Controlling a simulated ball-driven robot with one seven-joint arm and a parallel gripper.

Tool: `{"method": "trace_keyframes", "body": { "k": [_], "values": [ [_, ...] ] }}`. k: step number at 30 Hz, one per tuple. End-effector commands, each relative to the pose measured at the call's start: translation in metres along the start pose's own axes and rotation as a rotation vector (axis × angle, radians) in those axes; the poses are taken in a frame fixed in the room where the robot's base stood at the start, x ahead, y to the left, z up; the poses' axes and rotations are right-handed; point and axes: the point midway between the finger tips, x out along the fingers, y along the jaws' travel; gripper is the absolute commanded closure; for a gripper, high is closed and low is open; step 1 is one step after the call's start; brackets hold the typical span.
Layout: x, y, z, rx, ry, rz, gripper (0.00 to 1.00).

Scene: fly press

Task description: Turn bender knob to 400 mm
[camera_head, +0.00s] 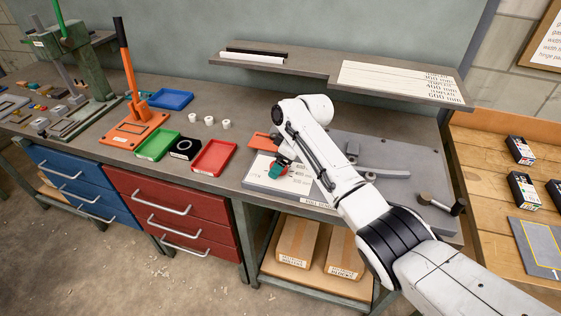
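The bender is a grey plate (392,152) on the right part of the workbench, with a label on its front edge that is too small to read surely. A white marked scale (296,184) lies on its left part. A small teal and red piece (278,169) sits over this scale; I cannot tell whether it is the knob or part of my gripper. My white arm reaches in from the lower right, and its end with my gripper (280,160) points down there. The fingers are too small and hidden to read. The arm covers the plate's middle.
A black-handled lever (457,207) stands at the plate's right front. A grey shelf (318,63) with a printed card (398,80) is behind. Left are red (213,157), green (157,146) and blue (170,99) trays, an orange lever tool (139,127) and a green press (90,70).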

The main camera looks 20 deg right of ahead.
Motion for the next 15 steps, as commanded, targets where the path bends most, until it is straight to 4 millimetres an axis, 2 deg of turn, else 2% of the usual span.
{"method": "trace_keyframes", "body": {
  "k": [11,15],
  "values": [
    [0.0057,0.0,0.0003,0.0,0.0,0.0,0.2],
    [0.0056,0.0,0.0004,0.001,0.0,0.0,0.32]
  ]
}}
